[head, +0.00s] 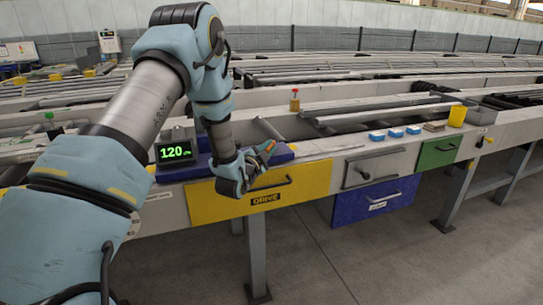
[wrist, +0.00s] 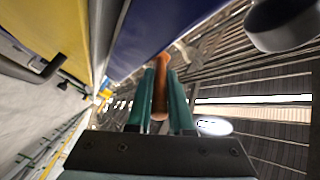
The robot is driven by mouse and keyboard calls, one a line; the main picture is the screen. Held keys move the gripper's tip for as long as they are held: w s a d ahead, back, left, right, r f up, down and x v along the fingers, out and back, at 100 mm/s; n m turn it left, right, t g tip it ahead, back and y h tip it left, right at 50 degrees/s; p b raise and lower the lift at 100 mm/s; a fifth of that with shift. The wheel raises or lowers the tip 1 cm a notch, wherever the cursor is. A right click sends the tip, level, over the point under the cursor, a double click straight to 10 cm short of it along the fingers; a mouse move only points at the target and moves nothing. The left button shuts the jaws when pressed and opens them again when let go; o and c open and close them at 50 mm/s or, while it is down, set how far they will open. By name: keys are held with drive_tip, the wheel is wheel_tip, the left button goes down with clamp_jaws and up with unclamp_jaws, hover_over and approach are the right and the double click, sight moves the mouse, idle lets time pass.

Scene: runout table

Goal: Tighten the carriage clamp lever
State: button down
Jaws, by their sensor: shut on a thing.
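My gripper (head: 262,156) is in front of the blue carriage (head: 283,152), above the yellow drawer. In the wrist view, its two teal fingers (wrist: 160,95) are shut on an orange lever (wrist: 161,86), which stands between them. The lever's orange-red end also shows at the fingertips in the head view (head: 268,146). The carriage's dark blue side (wrist: 150,28) fills the top middle of the wrist view. The lever's pivot is hidden, and how tight it is cannot be told.
A display (head: 176,151) reading 120 stands left of my gripper. The yellow drawer (head: 215,201) marked DRIVE, with a dark handle, is just below. A grey drawer (head: 375,168), a blue drawer (head: 375,203) and a green drawer (head: 439,151) are to the right. Small blue blocks (head: 395,133) lie on the ledge.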

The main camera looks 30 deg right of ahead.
drive_tip(key=shift+a, duration=0.1)
drive_tip(key=c, duration=1.1)
unclamp_jaws()
drive_tip(key=b+v, duration=0.2)
drive_tip(key=v, duration=0.8)
drive_tip(key=shift+s+a+b, duration=0.15)
drive_tip(key=shift+a+b, duration=0.2)
drive_tip(key=shift+b, duration=0.05)
